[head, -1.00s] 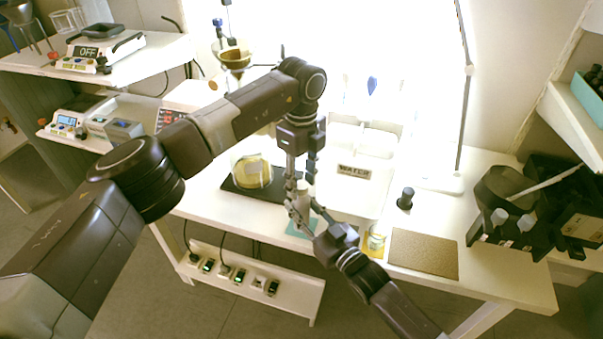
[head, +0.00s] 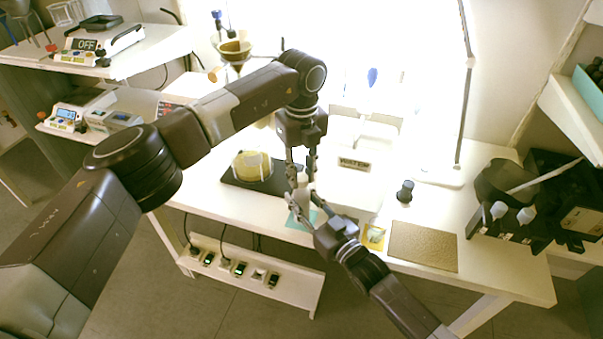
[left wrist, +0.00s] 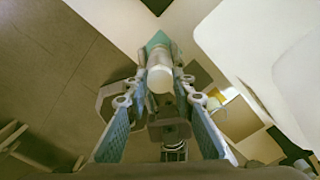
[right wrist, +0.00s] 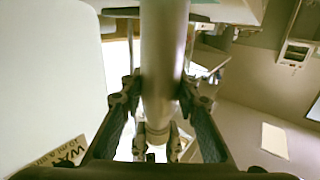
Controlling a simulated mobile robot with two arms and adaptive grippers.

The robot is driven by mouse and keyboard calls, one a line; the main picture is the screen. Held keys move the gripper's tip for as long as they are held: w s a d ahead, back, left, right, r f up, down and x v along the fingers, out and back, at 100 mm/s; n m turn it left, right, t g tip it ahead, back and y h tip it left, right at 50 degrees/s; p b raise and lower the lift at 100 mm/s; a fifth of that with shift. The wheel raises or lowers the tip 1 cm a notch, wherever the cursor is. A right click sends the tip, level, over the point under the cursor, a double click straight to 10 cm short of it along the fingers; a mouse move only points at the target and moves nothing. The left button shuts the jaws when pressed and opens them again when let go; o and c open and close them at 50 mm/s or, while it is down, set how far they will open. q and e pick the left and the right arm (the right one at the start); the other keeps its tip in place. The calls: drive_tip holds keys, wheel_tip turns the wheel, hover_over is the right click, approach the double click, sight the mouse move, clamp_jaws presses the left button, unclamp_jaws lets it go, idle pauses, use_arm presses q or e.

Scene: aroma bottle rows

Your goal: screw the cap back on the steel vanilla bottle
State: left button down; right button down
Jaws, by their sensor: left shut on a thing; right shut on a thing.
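The steel vanilla bottle (head: 308,186) stands upright over a teal mat (head: 293,219), mostly covered by my grippers in the head view. My left gripper (head: 302,172) comes down from above and is shut on the white cap at the bottle's top. The cap (left wrist: 160,79) shows between its fingers in the left wrist view. My right gripper (head: 306,197) comes from the lower right and is shut on the bottle's body. In the right wrist view the smooth grey body (right wrist: 163,60) lies between its fingers. Whether the cap's thread is engaged is hidden.
A dark pad with a yellowish round container (head: 252,166) is to the left.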

use_arm(q)
drive_tip(key=m, duration=0.5)
drive_tip(key=shift+m, duration=0.4)
drive_tip(key=m, duration=0.3)
drive_tip(key=shift+m, duration=0.3)
drive_tip(key=m, duration=0.3)
drive_tip(key=shift+m, duration=0.3)
drive_tip(key=m, duration=0.5)
drive_tip(key=shift+m, duration=0.3)
drive_tip(key=m, duration=0.6)
drive_tip(key=c, duration=1.6)
unclamp_jaws()
wheel_tip(320, 180, up, 12)
drive_tip(key=shift+f, duration=0.1)
